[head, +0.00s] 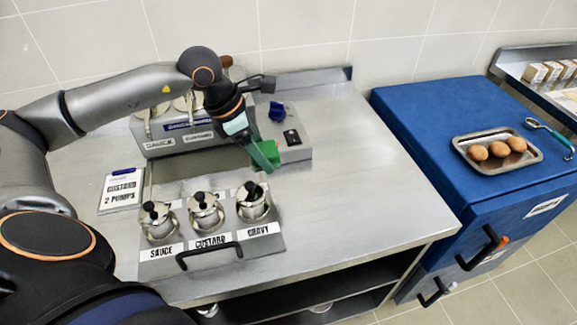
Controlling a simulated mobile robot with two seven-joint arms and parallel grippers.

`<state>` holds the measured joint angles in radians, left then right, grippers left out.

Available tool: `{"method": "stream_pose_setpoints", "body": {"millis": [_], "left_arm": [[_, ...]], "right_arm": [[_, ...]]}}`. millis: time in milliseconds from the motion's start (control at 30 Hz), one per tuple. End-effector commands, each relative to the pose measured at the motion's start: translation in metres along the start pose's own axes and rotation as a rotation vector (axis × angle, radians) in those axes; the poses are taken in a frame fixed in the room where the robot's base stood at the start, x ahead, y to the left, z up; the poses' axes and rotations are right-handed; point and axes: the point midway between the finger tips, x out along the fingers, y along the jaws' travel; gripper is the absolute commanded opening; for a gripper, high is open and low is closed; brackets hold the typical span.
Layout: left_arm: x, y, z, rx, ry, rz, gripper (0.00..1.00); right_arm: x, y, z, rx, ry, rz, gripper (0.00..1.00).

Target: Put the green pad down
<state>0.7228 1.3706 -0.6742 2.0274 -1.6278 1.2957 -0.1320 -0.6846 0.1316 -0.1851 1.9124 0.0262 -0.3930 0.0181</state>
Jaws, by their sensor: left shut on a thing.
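The green pad (268,149) is in my left gripper (258,145), which is shut on it. The gripper points down, just behind the pump holder and beside the grey unit with the blue knob (277,111). A teal-grey finger covers part of the pad. I cannot tell whether the pad touches the steel counter (350,175) or the unit. My right gripper is out of view.
A holder with three lidded pots labelled sauce, custard and gravy (210,215) stands in front of the gripper. A "custard 2 pumps" card (121,190) is at left. The counter's right side is clear. A blue cabinet (415,120) bears a tray (535,155) of potatoes.

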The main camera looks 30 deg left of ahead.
Motion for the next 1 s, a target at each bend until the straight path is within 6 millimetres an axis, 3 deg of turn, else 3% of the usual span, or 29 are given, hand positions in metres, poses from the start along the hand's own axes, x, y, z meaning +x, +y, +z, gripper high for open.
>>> {"method": "stream_pose_setpoints", "body": {"millis": [100,333,600,800,1000], "left_arm": [[0.018,0.004,0.016,0.0,-0.001,-0.005,0.13],[0.066,0.014,0.028,-0.001,0.001,-0.003,0.13],[0.087,0.018,0.033,0.001,0.001,-0.001,0.13],[0.111,0.018,0.021,-0.001,0.003,-0.001,0.13],[0.114,0.019,0.021,0.001,0.001,0.001,0.13]], "right_arm": [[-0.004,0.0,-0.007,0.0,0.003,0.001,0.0],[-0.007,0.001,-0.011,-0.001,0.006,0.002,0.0],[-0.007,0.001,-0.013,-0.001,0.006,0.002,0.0],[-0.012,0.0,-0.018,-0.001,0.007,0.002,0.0],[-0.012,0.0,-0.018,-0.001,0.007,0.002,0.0]]}}
